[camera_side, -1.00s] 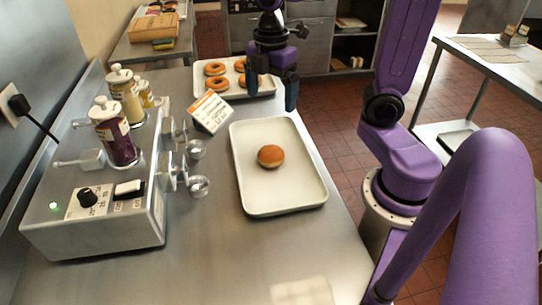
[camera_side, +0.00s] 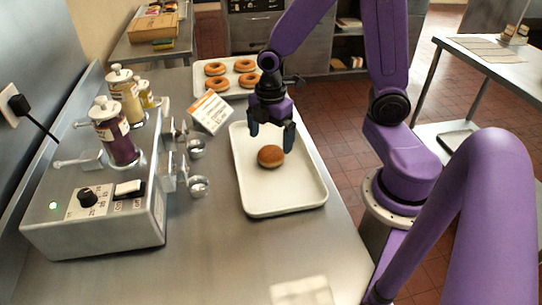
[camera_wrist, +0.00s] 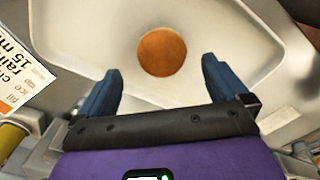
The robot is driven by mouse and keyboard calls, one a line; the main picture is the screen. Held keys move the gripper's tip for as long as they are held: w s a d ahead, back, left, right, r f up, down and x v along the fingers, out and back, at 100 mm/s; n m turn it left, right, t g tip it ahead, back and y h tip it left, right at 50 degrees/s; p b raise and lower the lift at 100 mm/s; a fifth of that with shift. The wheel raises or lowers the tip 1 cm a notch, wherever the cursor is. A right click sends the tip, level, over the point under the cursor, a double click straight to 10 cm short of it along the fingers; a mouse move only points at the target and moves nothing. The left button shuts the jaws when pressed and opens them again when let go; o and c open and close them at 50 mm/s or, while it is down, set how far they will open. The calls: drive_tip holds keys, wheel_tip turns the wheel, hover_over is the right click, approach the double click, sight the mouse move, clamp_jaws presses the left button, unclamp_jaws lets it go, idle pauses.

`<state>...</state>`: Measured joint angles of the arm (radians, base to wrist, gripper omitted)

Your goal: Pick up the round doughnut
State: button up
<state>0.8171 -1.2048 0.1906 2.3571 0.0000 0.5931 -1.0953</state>
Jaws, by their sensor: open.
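The round doughnut (camera_side: 271,156) is brown with no hole and lies alone on a white tray (camera_side: 270,203) on the steel counter. In the wrist view the doughnut (camera_wrist: 161,52) is beyond the fingertips, roughly centred between them. My gripper (camera_side: 271,143) is above the far half of the tray, with its fingers pointing down and the doughnut just below and in front of them. In the wrist view my gripper (camera_wrist: 162,75) is open and empty, its two blue fingers spread wider than the doughnut.
A second tray (camera_side: 236,97) with several ring doughnuts stands behind. An orange-and-white card (camera_side: 211,112) stands left of the near tray. A steel machine (camera_side: 105,225) with bottles and nozzles fills the left. Counter in front of the tray is mostly clear.

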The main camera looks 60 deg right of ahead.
sight(271, 151)
drive_tip(key=shift+s+f, duration=0.1)
drive_tip(key=shift+f, duration=2.45)
drive_tip(key=c, duration=1.1)
